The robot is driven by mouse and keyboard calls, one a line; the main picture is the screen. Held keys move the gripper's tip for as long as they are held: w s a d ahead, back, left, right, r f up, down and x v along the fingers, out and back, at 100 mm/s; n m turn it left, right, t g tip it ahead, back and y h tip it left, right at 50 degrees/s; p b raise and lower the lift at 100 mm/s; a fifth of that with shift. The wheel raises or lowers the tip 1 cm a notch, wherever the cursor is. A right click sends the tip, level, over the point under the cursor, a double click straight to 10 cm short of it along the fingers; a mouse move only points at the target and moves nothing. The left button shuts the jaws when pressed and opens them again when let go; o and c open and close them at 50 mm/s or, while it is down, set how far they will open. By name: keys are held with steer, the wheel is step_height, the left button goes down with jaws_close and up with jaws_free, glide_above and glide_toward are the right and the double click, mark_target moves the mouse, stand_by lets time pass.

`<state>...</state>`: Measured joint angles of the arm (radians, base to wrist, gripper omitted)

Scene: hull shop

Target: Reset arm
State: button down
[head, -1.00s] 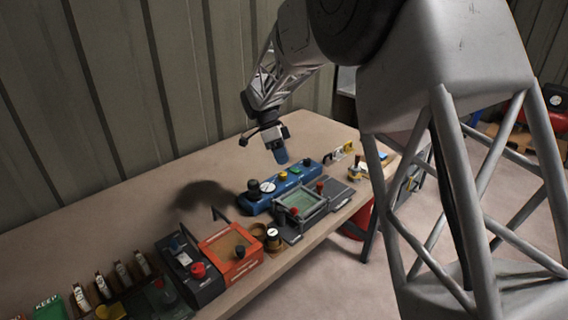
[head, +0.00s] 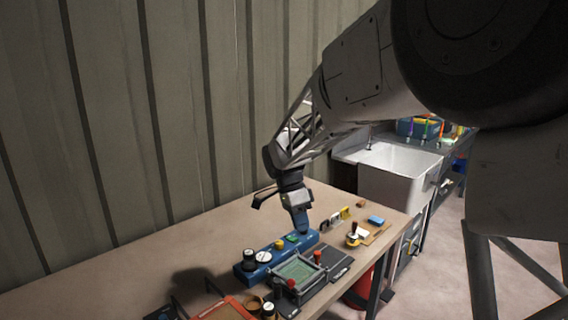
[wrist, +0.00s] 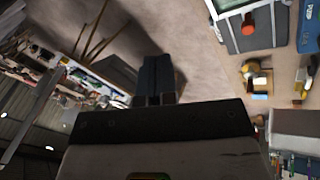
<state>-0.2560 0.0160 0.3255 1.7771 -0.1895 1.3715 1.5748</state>
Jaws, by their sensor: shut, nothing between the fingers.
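In the wrist view the shut fingers (wrist: 157,78) show as a dark block at the middle, with part of the blue box (wrist: 310,25) at the upper right.
A grey framed tray with a green panel (head: 299,271) and red knobs stands in front of the blue box. A red-handled stamp (head: 354,234) and a small blue block (head: 376,220) lie to the right. A white sink (head: 398,166) stands beyond. The bench behind the boxes is clear.

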steer(key=s+d+r+n+t+y, duration=0.1)
steer(key=s+d+r+n, duration=0.15)
steer(key=s, duration=0.35)
steer(key=s+d+r+n+t, duration=0.1)
steer(key=s+d+n, duration=0.1)
steer(key=s+d, duration=0.3)
steer(key=s+d+r+n+t+y, duration=0.1)
steer(key=s+d+r+n, duration=0.15)
steer(key=s, duration=0.55)
steer(key=s+d+f+n+t, duration=0.1)
steer(key=s+d+f+n, duration=0.1)
steer(key=s, duration=0.6)
steer(key=s+d+f+n+t+y, duration=0.1)
steer(key=s+d+n, duration=0.1)
steer(key=s+n, duration=0.3)
steer(key=s, duration=0.3)
steer(key=shift+s+f+t, duration=0.3)
steer(key=shift+f+t, duration=0.1)
